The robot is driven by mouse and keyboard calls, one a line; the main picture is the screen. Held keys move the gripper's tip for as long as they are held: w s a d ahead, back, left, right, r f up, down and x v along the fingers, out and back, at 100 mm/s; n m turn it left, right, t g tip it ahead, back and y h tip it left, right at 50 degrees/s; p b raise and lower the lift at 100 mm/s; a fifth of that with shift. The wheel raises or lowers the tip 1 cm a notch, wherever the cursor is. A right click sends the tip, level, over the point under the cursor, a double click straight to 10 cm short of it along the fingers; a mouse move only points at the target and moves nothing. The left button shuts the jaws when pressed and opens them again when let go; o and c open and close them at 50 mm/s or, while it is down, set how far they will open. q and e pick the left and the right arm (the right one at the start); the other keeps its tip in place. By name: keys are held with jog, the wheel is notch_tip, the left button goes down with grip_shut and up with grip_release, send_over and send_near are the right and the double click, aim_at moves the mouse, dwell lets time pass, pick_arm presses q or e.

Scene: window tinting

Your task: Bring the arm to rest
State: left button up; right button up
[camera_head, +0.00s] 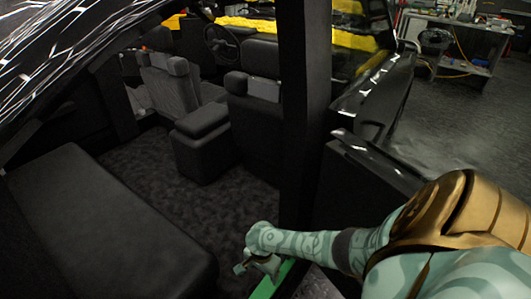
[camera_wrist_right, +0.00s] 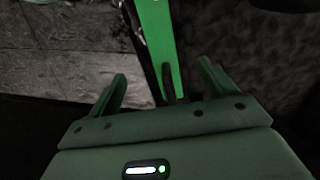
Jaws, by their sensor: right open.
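My right arm (camera_head: 345,246) comes in from the lower right and reaches into the car's door opening. My right gripper (camera_head: 257,266) is low in the opening, beside the dark pillar (camera_head: 303,120) and over a green strip (camera_head: 270,284). In the right wrist view its two fingers (camera_wrist_right: 161,74) stand apart with the green strip (camera_wrist_right: 155,40) beyond them. A small dark piece shows between the fingers, and I cannot tell what it is. Nothing is seen held. My left gripper is not in view.
A rear bench seat (camera_head: 110,215) lies left of my gripper, with dark carpet (camera_head: 165,165) and front seats (camera_head: 175,85) beyond. An open door (camera_head: 355,185) stands just right of the pillar. A cluttered workbench (camera_head: 460,35) stands far right, with bare floor (camera_head: 455,125) before it.

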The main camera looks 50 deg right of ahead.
dwell(0.6)
jog(key=s+f+n+t+h, duration=0.1)
jog(key=s+f+n+t, duration=0.45)
jog(key=n, duration=1.15)
jog(key=s+a+f+n+g, duration=0.1)
jog(key=s+a+f, duration=0.1)
jog(key=s, duration=0.9)
jog(key=s+a+f+n+g, duration=0.1)
jog(key=s+a, duration=0.4)
jog(key=s, duration=0.7)
jog(key=s+a+f+n+g+y+p, duration=0.1)
jog(key=s+a+f+g, duration=0.2)
jog(key=s, duration=0.9)
jog(key=shift+a+f+n, duration=0.4)
jog(key=shift+a+f, duration=0.3)
jog(key=shift+f, duration=0.25)
